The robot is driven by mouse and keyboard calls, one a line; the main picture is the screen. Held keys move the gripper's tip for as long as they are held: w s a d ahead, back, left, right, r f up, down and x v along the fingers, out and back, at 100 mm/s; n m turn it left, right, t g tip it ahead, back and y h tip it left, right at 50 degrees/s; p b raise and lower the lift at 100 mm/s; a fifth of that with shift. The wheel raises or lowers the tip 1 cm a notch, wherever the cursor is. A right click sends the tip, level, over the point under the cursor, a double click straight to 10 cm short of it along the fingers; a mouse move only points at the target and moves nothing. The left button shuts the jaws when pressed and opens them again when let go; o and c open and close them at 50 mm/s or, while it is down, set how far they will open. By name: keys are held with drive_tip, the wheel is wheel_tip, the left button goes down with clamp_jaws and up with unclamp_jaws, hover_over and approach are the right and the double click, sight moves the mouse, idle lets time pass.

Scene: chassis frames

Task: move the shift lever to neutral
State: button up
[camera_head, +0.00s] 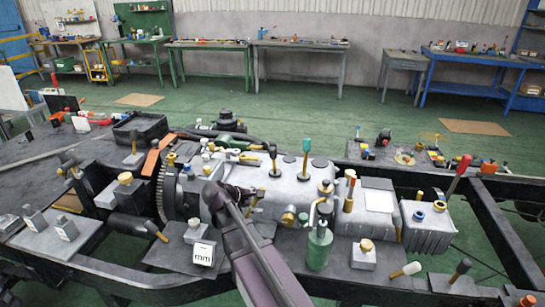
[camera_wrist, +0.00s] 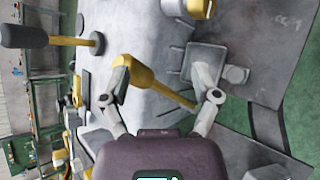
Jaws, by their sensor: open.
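Several levers stand on the grey gearbox housing (camera_head: 330,200); which one the task means I cannot tell for certain. A black-knobbed lever (camera_head: 272,158) and a teal-knobbed lever (camera_head: 306,155) rise from round dark discs on its top. My gripper (camera_wrist: 168,80) is open above the housing, left of these levers in the head view. In the wrist view, a yellow-handled part (camera_wrist: 137,75) shows between its fingers, not visibly gripped. A dark-knobbed lever with a yellow rod (camera_wrist: 68,41) lies outside the fingers at upper left.
A red-handled lever (camera_head: 459,172) stands at the right end. A green bottle (camera_head: 319,245) stands in front of the housing. A black frame rail (camera_head: 508,235) runs along the right. Small parts crowd the left side. Workbenches (camera_head: 300,44) line the far wall.

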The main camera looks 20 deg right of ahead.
drive_tip(key=w+r+n+t+h+b, duration=0.1)
drive_tip(key=w+r+n+t+h, duration=0.15)
drive_tip(key=w+n, duration=0.2)
drive_tip(key=n+t+h+b, duration=0.2)
drive_tip(key=n+h, duration=0.2)
drive_tip(key=n, duration=0.1)
approach(270, 153)
drive_tip(key=a, duration=0.2)
drive_tip(key=shift+s+a+r+g, duration=0.15)
drive_tip(key=shift+s+r+g, duration=0.05)
drive_tip(key=shift+g, duration=0.05)
drive_tip(key=x, duration=1.3)
drive_tip(key=shift+w+d+f, duration=0.1)
drive_tip(key=shift+d+f, duration=0.1)
drive_tip(key=shift+d, duration=0.2)
clamp_jaws()
drive_tip(key=shift+a, duration=0.1)
